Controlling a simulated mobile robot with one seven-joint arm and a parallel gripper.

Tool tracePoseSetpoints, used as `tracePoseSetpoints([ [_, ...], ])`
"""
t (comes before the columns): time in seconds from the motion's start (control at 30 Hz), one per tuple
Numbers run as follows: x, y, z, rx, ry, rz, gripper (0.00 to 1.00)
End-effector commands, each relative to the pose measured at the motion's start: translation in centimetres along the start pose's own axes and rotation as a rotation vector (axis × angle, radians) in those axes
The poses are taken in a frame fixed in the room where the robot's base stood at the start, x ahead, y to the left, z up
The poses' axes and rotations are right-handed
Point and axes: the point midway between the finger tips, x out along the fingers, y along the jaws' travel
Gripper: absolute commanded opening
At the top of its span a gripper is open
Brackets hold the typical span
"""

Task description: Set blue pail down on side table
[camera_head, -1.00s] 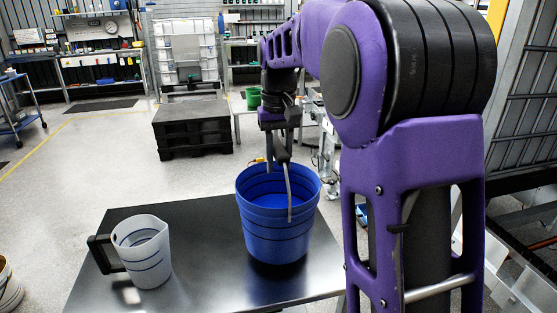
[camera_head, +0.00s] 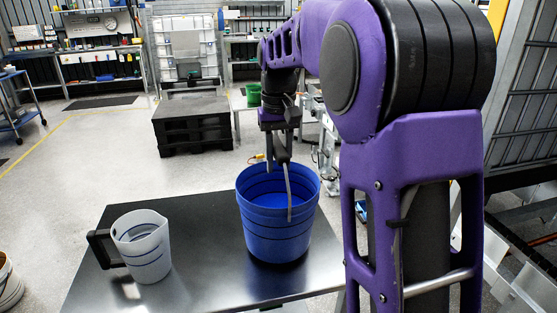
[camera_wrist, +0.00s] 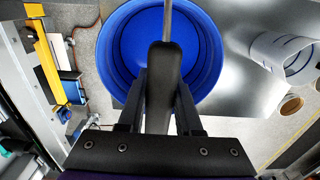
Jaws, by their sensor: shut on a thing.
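The blue pail (camera_head: 277,235) is upright over the right part of the dark side table (camera_head: 205,235). Its base is at or very close to the tabletop; I cannot tell whether it touches. In the wrist view the pail (camera_wrist: 120,45) opens below my gripper and looks empty. My gripper (camera_head: 280,152) is above the pail's rim, shut on the dark grip of its raised bail handle (camera_wrist: 164,85). The handle's wire (camera_head: 290,195) runs down to the near side of the pail.
A translucent jug (camera_head: 143,247) with a black handle stands on the table, left of the pail. It shows at the right in the wrist view (camera_wrist: 285,55). A black pallet stack (camera_head: 193,125) stands behind. A white bucket (camera_head: 8,285) is at the lower left.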

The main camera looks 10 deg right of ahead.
Motion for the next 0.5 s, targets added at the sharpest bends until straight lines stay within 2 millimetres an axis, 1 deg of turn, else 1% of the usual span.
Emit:
tracePoseSetpoints([
  [0.03,-0.4,0.0,-0.1,0.0,0.01,0.0,0.0],
  [0.07,-0.3,0.0,-0.1,0.0,0.01,0.0,0.0],
  [0.5,0.8,0.0,-0.1,0.0,0.01,0.0,0.0],
])
